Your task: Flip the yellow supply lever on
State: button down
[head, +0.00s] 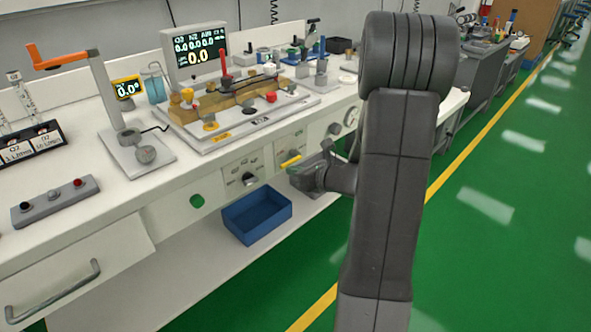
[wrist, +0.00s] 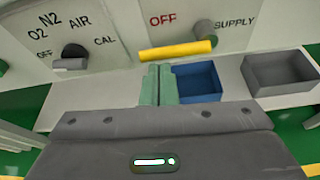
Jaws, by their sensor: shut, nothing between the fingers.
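The yellow supply lever (wrist: 178,50) sits on a pale panel in the wrist view, between the red OFF label (wrist: 162,19) and the SUPPLY label (wrist: 235,22). It lies nearly level, its free end reaching left below OFF. A grey round part (wrist: 204,29) stands at its right end. In the head view the lever (head: 290,162) shows small on the cart front. My gripper (wrist: 157,68) is shut and empty, its green fingertips just below the lever's left half. I cannot tell whether they touch it. In the head view my gripper (head: 300,172) is partly hidden.
A dark selector knob (wrist: 75,56) with gas labels is on the panel at left. A blue bin (wrist: 200,82) and a grey bin (wrist: 283,72) are beyond my fingers on a lower shelf. Green floor (head: 480,250) lies open to the right of the cart.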

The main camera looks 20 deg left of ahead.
aim_at(298, 157)
jog(key=shift+r+p, duration=0.25)
jog(key=shift+p, duration=0.1)
jog(key=r+m+g+p, duration=0.1)
jog(key=p, duration=0.3)
jog(key=r+m+y+p, duration=0.1)
jog(key=m+p, duration=0.1)
jog(key=p, duration=0.2)
jog(key=w+r+m+g+p, duration=0.1)
jog(key=m+p, duration=0.1)
jog(key=p, duration=0.2)
jog(key=shift+d+r+g+y, duration=0.2)
jog(key=shift+r+g+y, duration=0.1)
jog(key=shift+r+y, duration=0.1)
jog(key=w+m+y+p, duration=0.1)
jog(key=m+p, duration=0.1)
jog(key=w+d+r+m+p, duration=0.1)
jog(key=m+p, duration=0.1)
jog(key=w+m+g+y+p, duration=0.1)
jog(key=m+p, duration=0.1)
jog(key=m, duration=0.1)
jog(key=shift+w+d+r+y, duration=0.1)
jog(key=shift+d+r+y, duration=0.1)
jog(key=shift+r+y, duration=0.1)
jog(key=shift+w+p, duration=0.1)
jog(key=shift+p, duration=0.2)
